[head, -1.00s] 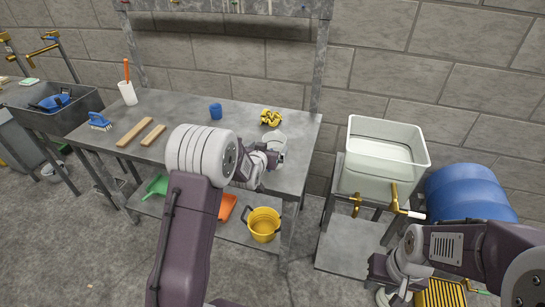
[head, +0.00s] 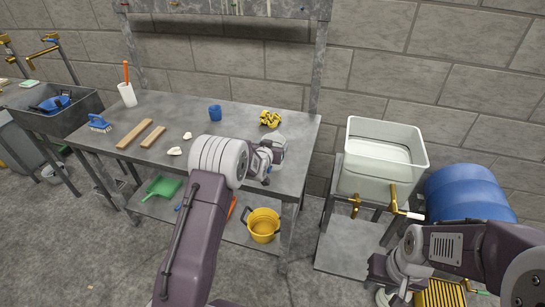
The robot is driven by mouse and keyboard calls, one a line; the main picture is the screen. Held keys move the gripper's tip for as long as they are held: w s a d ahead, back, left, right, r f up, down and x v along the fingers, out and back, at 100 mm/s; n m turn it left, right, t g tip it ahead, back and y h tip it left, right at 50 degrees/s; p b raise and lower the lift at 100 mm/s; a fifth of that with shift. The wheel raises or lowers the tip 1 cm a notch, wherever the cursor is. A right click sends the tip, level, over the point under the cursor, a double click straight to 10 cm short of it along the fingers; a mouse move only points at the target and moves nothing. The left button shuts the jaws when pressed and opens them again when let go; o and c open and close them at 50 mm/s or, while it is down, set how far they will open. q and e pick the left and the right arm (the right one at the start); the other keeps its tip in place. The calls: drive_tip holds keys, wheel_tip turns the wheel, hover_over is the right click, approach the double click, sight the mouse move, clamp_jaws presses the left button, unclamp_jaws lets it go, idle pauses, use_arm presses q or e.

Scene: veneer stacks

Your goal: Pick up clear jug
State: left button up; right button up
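A clear jug (head: 281,140) stands on the grey metal workbench (head: 240,112), near its right end. My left gripper (head: 275,158) is at the jug, over the bench top, and hides part of it. The fingers are too small and covered to tell whether they are open or shut on the jug. My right gripper (head: 386,297) hangs low at the bottom right, away from the bench; its fingers are unclear.
A yellow cloth (head: 270,118) lies behind the jug, with a blue cup (head: 215,112) to the left. Two wooden strips (head: 141,134) and two small pale pieces (head: 175,151) lie further left. A white tub (head: 386,178) stands right of the bench.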

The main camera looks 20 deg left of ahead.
use_arm(q)
drive_tip(key=c, duration=0.7)
drive_tip(key=s+d+r, duration=0.1)
drive_tip(key=d+r, duration=0.2)
drive_tip(key=s+d+r+p, duration=0.1)
drive_tip(key=s+d+r, duration=0.1)
drive_tip(key=d+r, duration=0.2)
drive_tip(key=s+d+r, duration=0.1)
drive_tip(key=d+r, duration=0.2)
drive_tip(key=r, duration=0.1)
drive_tip(key=shift+s+d+p, duration=0.15)
drive_tip(key=shift+d+p, duration=0.25)
